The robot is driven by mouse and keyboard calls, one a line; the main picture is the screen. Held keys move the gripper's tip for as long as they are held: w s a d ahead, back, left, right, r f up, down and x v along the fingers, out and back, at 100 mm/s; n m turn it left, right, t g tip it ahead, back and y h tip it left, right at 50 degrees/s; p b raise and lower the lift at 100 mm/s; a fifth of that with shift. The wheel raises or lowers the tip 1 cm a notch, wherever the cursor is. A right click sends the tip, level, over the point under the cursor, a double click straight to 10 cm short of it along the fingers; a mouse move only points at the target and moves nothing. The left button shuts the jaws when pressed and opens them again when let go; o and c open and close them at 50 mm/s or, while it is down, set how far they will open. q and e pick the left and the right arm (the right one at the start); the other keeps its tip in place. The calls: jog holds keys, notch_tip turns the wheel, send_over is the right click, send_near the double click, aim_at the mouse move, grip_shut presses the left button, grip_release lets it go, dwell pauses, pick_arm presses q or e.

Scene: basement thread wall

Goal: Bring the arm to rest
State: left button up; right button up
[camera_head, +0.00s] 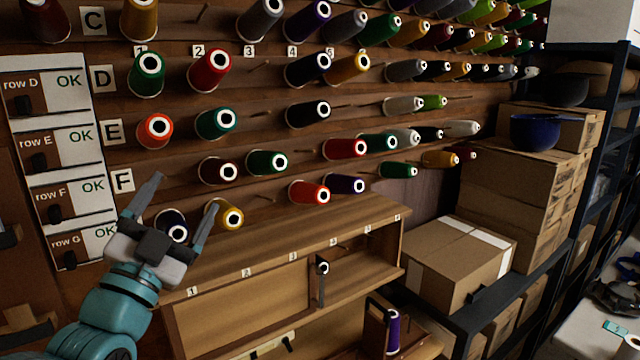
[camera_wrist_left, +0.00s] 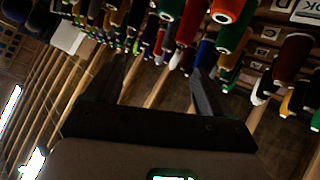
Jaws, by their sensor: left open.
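My left arm (camera_head: 95,315), teal with a grey and black hand, reaches up from the lower left in the head view. Its gripper (camera_head: 184,196) is open, with two grey fingers spread apart and nothing between them. It is in front of the lower left of the thread wall, with a dark spool (camera_head: 172,226) partly behind it and a yellow spool (camera_head: 229,216) just beside the right finger. In the left wrist view the open gripper (camera_wrist_left: 155,82) shows two dark fingers apart, with spools beyond. I cannot tell whether the fingers touch any spool. My right gripper is not visible.
A wooden shelf unit (camera_head: 290,235) with numbered compartments stands below the spools. Cardboard boxes (camera_head: 455,262) sit on a dark rack at the right. Row cards (camera_head: 60,145) marked OK hang at the left.

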pick_arm(q)
jog(key=w+d+f+n+g+y, duration=0.1)
jog(key=w+f+n+g, duration=0.2)
jog(key=f, duration=1.3)
jog(key=w+d+f+n+g+y, duration=0.1)
jog(key=d+f+n+g, duration=0.35)
jog(key=f, duration=1.15)
jog(key=s+f+n+g, duration=0.1)
jog(key=s+f+g, duration=0.3)
jog(key=s+f, duration=0.5)
jog(key=s+f+n+g, duration=0.1)
jog(key=s+f+g, duration=0.35)
jog(key=f, duration=0.95)
jog(key=s+d+f+n+g, duration=0.25)
jog(key=s+f+g, duration=0.45)
jog(key=s, duration=0.7)
notch_tip(320, 180, down, 12)
jog(key=s+b, duration=0.1)
jog(key=b, duration=0.9)
jog(key=shift+s+a+n, duration=0.2)
jog(key=shift+a+n, duration=0.05)
jog(key=shift+n, duration=0.15)
jog(key=shift+r, duration=0.1)
